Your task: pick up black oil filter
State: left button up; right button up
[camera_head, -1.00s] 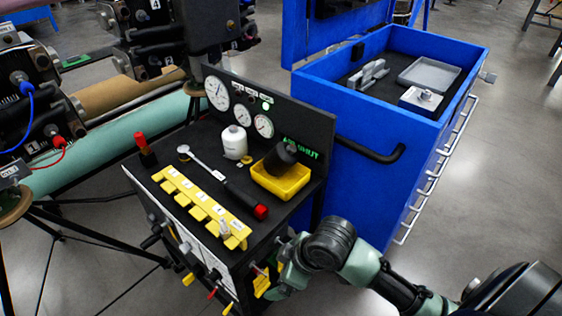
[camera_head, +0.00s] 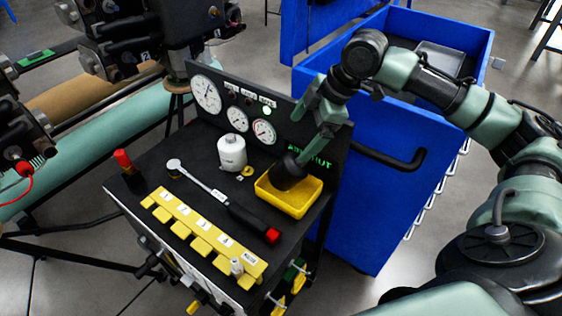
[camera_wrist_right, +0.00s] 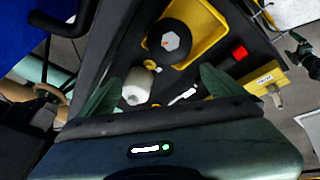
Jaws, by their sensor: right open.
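The black oil filter (camera_head: 287,172) stands in the left part of the yellow tray (camera_head: 298,208) on the black cart top. In the right wrist view the black filter (camera_wrist_right: 165,38) shows its round end with a grey hexagonal centre, beyond my fingertips. My right gripper (camera_head: 311,150) comes down from above close to the filter; in the wrist view its two green fingers (camera_wrist_right: 160,88) are spread apart with nothing gripped between them. Whether a finger touches the filter cannot be told. My left gripper is not in view.
A white filter (camera_head: 232,153) stands left of the tray. A torque wrench (camera_head: 222,200) with a red end and a yellow labelled rack (camera_head: 203,235) lie in front. A gauge panel (camera_head: 252,112) rises behind. A blue drawer cabinet (camera_head: 385,190) stands at the right.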

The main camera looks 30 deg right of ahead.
aim_at(297, 161)
jog(key=f, duration=0.2)
jog(key=s+f, duration=0.1)
jog(key=f, duration=0.2)
jog(key=shift+s, duration=0.15)
jog(key=x, duration=0.2)
jog(key=shift+d+f, duration=0.15)
jog(key=shift+f, duration=0.25)
jog(key=shift+x, duration=0.9)
jog(key=x, duration=0.5)
jog(key=shift+r, duration=0.1)
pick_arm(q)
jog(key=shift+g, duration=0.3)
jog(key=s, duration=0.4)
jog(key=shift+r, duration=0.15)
pick_arm(e)
jog(key=c, duration=1.9)
